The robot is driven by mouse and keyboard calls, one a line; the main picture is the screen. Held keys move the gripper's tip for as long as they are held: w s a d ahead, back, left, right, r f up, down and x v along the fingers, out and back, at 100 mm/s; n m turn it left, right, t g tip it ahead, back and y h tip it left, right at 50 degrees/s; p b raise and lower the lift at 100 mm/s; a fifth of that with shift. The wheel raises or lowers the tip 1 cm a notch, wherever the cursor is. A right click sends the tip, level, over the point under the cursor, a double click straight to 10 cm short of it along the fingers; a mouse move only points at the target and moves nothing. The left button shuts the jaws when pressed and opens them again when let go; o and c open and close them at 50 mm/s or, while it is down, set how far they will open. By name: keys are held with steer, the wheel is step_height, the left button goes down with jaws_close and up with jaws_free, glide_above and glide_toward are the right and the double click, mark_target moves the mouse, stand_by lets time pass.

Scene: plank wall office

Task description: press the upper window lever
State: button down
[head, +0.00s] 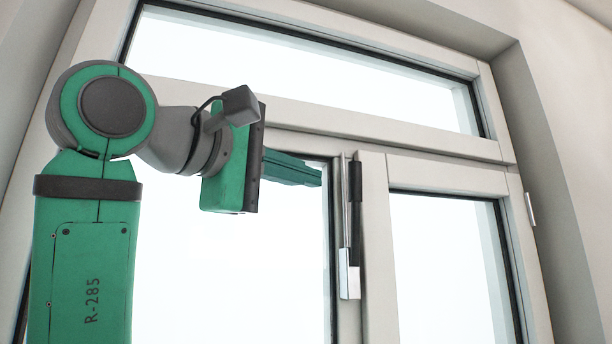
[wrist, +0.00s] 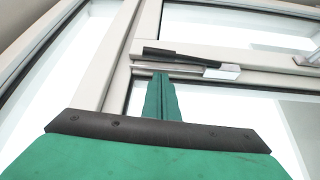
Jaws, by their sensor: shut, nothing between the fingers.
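The window lever has a black grip (head: 355,205) and a silver block (head: 349,282) at its lower end, on the middle upright of the window frame. It stands upright along the frame. In the wrist view the black grip (wrist: 175,54) and silver block (wrist: 222,72) lie across the picture, just beyond my fingertips. My gripper (head: 320,178) is shut and empty, pointing right at the lever's upper part, with a small gap left of it in the head view. My gripper (wrist: 160,75) hides a little of the frame in the wrist view. I see only one such lever clearly.
The white window has a wide top pane (head: 300,60), a left pane (head: 240,270) behind my arm, and a right pane (head: 450,265). A small metal fitting (head: 530,209) sits on the right frame edge. The space before the right pane is clear.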

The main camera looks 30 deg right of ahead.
mark_target(356, 211)
steer(key=x, duration=0.8)
steer(key=shift+s, duration=0.1)
